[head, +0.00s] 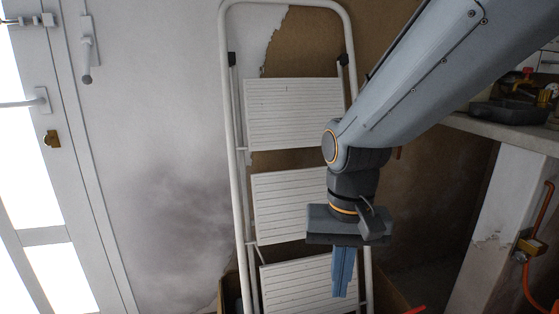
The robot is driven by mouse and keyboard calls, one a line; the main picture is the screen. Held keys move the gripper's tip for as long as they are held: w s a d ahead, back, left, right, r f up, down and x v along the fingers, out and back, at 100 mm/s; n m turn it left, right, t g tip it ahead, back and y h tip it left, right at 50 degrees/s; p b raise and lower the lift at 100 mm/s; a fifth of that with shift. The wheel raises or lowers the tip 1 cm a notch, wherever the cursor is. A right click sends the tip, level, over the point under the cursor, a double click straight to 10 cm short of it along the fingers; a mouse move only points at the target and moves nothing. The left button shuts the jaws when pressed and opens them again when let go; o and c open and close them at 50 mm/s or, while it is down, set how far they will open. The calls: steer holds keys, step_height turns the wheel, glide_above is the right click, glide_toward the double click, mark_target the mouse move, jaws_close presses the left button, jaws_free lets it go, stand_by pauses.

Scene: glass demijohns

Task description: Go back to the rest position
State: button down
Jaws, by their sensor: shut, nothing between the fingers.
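My gripper (342,284) hangs at the end of my arm, right of the picture's middle, with its fingers pointing down. The two blue-grey fingers are together and hold nothing. Behind it in the picture stands a white folding stepladder (283,196), and the fingers overlap its lower tread. I cannot tell the gap between the gripper and the ladder. No glass demijohn shows in this view.
A counter (509,132) at the right bears a dark tray (510,111) with small items. An orange hose (530,284) runs below it. A cardboard box (394,299) stands low behind the ladder.

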steer(key=s+a+f+n, duration=0.1)
steer(key=s+a+n, duration=0.4)
steer(key=s, duration=0.2)
steer(key=d+r+m+p, duration=0.4)
steer(key=d+r+p, duration=0.9)
steer(key=p, duration=1)
step_height(320, 180, up, 4)
steer(key=shift+s+d+f, duration=0.2)
steer(key=shift+s, duration=0.1)
